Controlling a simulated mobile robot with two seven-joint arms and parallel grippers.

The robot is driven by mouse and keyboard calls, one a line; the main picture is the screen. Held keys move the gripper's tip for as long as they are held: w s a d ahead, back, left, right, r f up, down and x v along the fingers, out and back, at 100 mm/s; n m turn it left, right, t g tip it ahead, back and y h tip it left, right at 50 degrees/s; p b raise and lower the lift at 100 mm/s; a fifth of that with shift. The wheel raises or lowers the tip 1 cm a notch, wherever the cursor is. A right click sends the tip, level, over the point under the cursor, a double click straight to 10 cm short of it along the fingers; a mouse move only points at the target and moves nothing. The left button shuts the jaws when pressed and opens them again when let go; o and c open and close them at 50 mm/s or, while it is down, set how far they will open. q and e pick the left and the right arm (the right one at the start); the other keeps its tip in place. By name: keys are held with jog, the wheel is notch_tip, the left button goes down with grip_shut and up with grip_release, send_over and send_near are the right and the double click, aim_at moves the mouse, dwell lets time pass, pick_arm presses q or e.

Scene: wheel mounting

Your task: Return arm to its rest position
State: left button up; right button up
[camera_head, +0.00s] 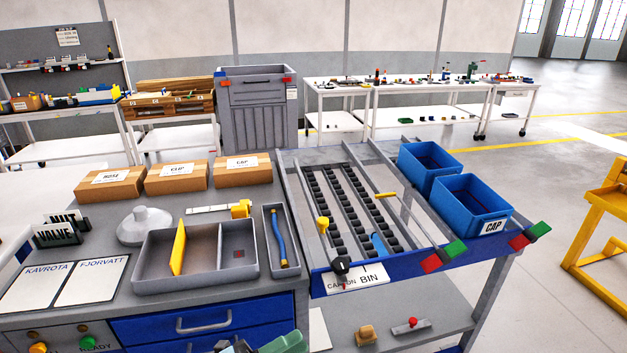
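Part of my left gripper (268,345), grey and green, shows at the bottom edge, in front of the blue drawers. Most of it is cut off by the frame, so I cannot tell whether it is open or shut, or whether it holds anything. My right gripper is out of view.
A grey bench carries a divided tray (153,279), a narrow tray (271,213) with a blue part, and cardboard boxes (177,177). A roller rack (322,286) stands right of it, with blue bins (470,207). A yellow stand (598,226) is far right. Floor between is clear.

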pick_arm(q)
jog(key=s+a+f+n+t+y, duration=0.1)
jog(key=s+a+f+n+y, duration=0.4)
jog(key=n, duration=0.3)
jog(key=s+a+f+n+t+y+p, duration=0.1)
jog(key=s+a+f+n+t+y, duration=0.15)
jog(key=s+f+n+y, duration=0.35)
jog(key=s+a+f+n+y, duration=0.3)
jog(key=a+f+n+y, duration=0.15)
jog(key=f+n, duration=0.4)
jog(key=s+a+f+n+g, duration=0.2)
jog(key=s, duration=0.3)
jog(key=s+a+f+n+g+y, duration=0.1)
jog(key=s+a+f+n+g, duration=0.1)
jog(key=s, duration=0.4)
jog(key=shift+s+f+n+p, duration=0.2)
jog(key=shift+n+p, duration=0.1)
jog(key=shift+n, duration=0.55)
jog(key=shift+o, duration=0.8)
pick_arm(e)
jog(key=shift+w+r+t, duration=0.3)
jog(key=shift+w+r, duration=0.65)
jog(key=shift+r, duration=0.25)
